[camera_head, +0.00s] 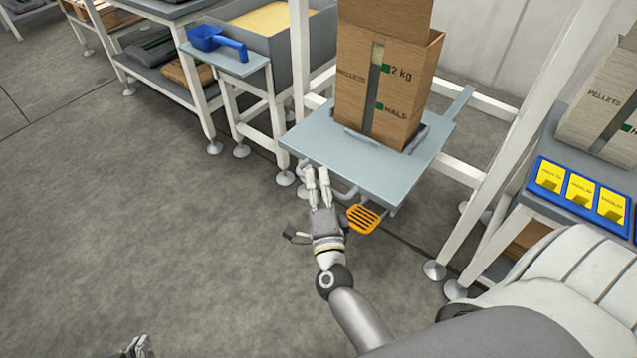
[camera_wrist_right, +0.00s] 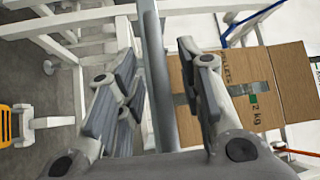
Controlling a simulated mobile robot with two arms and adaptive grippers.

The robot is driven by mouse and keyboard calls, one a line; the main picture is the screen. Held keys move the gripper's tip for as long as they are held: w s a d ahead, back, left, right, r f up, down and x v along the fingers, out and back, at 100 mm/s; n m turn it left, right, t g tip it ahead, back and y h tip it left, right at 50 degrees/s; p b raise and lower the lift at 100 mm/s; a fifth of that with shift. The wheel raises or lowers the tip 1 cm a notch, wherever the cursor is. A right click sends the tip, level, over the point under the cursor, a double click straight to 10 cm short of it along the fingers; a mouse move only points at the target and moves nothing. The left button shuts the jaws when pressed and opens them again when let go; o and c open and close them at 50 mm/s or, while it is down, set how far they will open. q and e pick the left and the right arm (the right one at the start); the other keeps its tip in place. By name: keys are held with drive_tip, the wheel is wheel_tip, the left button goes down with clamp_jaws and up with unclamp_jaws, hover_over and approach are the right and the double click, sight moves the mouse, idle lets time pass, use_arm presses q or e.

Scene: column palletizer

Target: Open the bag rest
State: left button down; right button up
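The bag rest appears to be the blue-grey plate (camera_head: 312,147) on a white frame, at the centre right of the head view. A brown paper bag or box (camera_head: 403,100) marked "2 kg" stands upright on it, its top open. My right gripper (camera_head: 317,174) is at the plate's front edge. In the right wrist view its fingers (camera_wrist_right: 162,95) are apart, with a grey bar or plate edge (camera_wrist_right: 158,60) between them; I cannot tell whether they touch it. The brown bag (camera_wrist_right: 285,80) shows beyond. Only the tip of my left gripper (camera_head: 138,348) shows at the bottom left.
An orange slotted pedal (camera_head: 363,218) sits just right of my right gripper, below the plate. A bin of yellow grain (camera_head: 275,18) and a blue scoop (camera_head: 215,40) stand behind left. Blue trays with yellow cards (camera_head: 580,190) are at right. The floor at left is clear.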

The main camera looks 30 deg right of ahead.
drive_tip(key=v, duration=1.2)
drive_tip(key=shift+w+r, duration=0.1)
